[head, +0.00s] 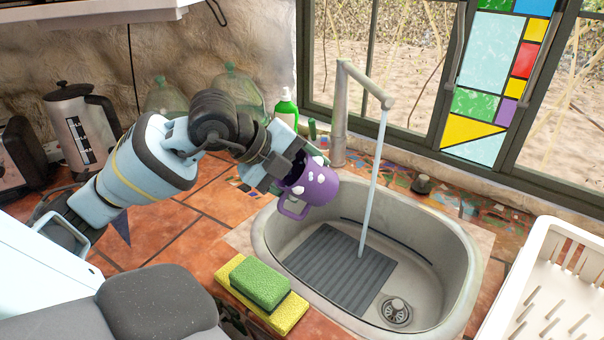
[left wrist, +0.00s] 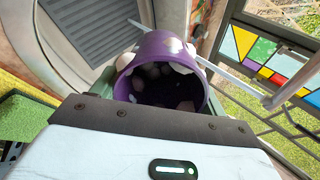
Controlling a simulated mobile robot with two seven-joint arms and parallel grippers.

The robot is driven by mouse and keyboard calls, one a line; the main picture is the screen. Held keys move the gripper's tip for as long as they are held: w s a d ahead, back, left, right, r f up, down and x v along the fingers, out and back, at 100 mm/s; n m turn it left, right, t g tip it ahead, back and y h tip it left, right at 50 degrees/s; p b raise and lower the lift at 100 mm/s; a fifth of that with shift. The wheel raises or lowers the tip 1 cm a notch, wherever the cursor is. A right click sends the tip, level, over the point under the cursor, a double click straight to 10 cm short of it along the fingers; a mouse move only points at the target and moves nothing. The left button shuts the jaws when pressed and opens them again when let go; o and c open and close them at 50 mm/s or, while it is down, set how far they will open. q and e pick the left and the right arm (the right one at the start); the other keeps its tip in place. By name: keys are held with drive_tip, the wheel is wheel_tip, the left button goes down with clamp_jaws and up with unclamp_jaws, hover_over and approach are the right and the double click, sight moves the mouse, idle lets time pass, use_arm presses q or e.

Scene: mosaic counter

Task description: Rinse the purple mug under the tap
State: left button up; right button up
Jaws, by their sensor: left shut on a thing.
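The purple mug (head: 312,187) with white spots is tilted over the left edge of the sink (head: 268,232). My left gripper (head: 290,168) is shut on it; the fingertips are partly hidden. In the left wrist view the mug (left wrist: 159,52) shows its open mouth and dark inside, with whitish patches. The tap (head: 341,110) stands behind the sink, and a stream of water (head: 370,185) falls from its spout into the basin. The mug is to the left of the stream, apart from it. My right gripper is not in view.
A green sponge (head: 260,284) lies on a yellow one (head: 290,316) at the sink's front left. A white dish rack (head: 541,262) stands at the right. A green soap bottle (head: 287,108) and a kettle (head: 80,125) stand behind. A grey ribbed mat (head: 340,268) lies in the sink.

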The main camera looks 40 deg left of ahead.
sight(330, 177)
use_arm(q)
drive_tip(key=shift+w+d+f, duration=0.1)
drive_tip(key=shift+w+d, duration=0.1)
drive_tip(key=shift+w, duration=0.25)
drive_tip(key=w, duration=0.1)
drive_tip(key=w+d+f, duration=0.1)
drive_tip(key=w, duration=0.1)
drive_tip(key=w+d+f, duration=0.1)
drive_tip(key=shift+w, duration=0.2)
drive_tip(key=shift+w+d+f, duration=0.2)
drive_tip(key=shift+w+d, duration=0.05)
drive_tip(key=shift+w, duration=0.25)
drive_tip(key=shift+w+d+f, duration=0.15)
drive_tip(key=shift+w+d, duration=0.1)
drive_tip(key=shift+w, duration=0.2)
drive_tip(key=w+d+p, duration=0.1)
drive_tip(key=w+d, duration=0.2)
drive_tip(key=w, duration=0.4)
drive_tip(key=shift+d+p, duration=0.2)
drive_tip(key=shift+p, duration=0.1)
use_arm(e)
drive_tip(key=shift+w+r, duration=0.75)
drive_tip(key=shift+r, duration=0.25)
use_arm(q)
drive_tip(key=shift+s+d+r, duration=0.1)
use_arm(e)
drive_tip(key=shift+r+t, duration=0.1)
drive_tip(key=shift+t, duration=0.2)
